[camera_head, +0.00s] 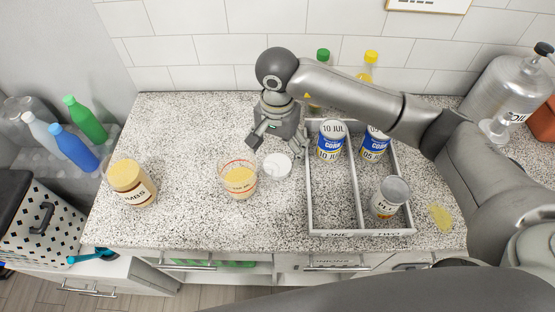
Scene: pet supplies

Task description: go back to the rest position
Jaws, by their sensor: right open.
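My right arm comes in from the right and bends over the back of the counter. Its gripper (277,144) points down above the counter, open and empty, between the measuring cup and the divided tray. A clear measuring cup (239,180) with yellowish contents stands just in front and to the left of it. A small white round item (277,165) lies just in front of the gripper; I cannot tell whether they touch. My left gripper is not in view.
A divided tray (310,205) holds two corn cans (331,142) (374,145) and another can (388,198). A labelled jar (131,183) stands left. A yellow patch (441,217) lies right of the tray. Bottles stand at the back. The left counter is mostly clear.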

